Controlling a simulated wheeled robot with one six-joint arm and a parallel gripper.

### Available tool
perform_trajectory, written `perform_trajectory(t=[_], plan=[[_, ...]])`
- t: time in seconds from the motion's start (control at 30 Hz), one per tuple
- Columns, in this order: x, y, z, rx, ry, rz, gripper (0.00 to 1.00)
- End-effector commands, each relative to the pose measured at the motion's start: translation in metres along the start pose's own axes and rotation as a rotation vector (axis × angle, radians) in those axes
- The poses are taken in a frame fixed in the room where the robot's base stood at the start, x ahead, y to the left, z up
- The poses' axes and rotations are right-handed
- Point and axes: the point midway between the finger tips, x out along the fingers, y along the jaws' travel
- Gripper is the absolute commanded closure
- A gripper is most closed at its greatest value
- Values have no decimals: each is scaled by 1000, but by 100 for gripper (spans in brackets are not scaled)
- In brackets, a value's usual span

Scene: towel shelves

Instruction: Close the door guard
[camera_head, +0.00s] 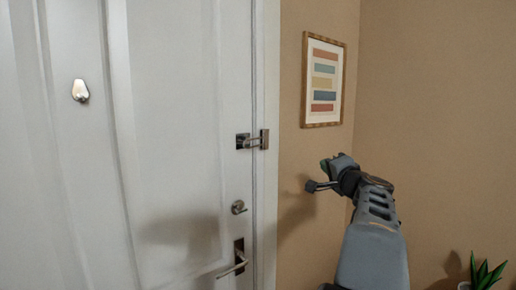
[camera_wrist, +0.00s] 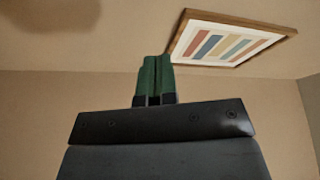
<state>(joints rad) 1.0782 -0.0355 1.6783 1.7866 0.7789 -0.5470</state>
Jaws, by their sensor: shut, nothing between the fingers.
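The door guard (camera_head: 252,141) is a dark metal piece at the right edge of the white door (camera_head: 185,110). Its bar spans from a plate on the door to a plate on the white frame. I cannot tell from this size whether the bar is fully folded over. My gripper (camera_head: 325,165) is to the right of the guard and a little lower, in front of the tan wall and apart from the guard. In the wrist view the green fingers (camera_wrist: 154,75) are together with nothing between them. The guard is not in the wrist view.
A framed striped picture (camera_head: 323,80) hangs above my gripper. A round lock (camera_head: 238,207) and a lever handle (camera_head: 233,260) sit below the guard. A peephole cover (camera_head: 80,91) is on the door's left. A plant (camera_head: 484,272) stands at the bottom right.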

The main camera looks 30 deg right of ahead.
Motion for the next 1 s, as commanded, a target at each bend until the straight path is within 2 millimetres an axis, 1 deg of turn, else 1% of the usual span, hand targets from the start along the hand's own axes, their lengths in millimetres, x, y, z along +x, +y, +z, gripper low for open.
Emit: perform_trajectory(t=[0.03, 0.1, 0.2, 0.33, 0.43, 0.5, 0.67, 1.0], plan=[[-1, -13, 15, 62, -93, -63, 100], [-6, -31, 36, 149, -225, -136, 100], [-16, -49, 60, 252, -388, -205, 100], [-29, -63, 80, 349, -543, -248, 100], [-36, -68, 89, 401, -617, -257, 100], [-36, -71, 92, 428, -642, -254, 100], [-23, -78, 101, 447, -646, -247, 100], [27, -102, 134, 446, -645, -247, 100]])
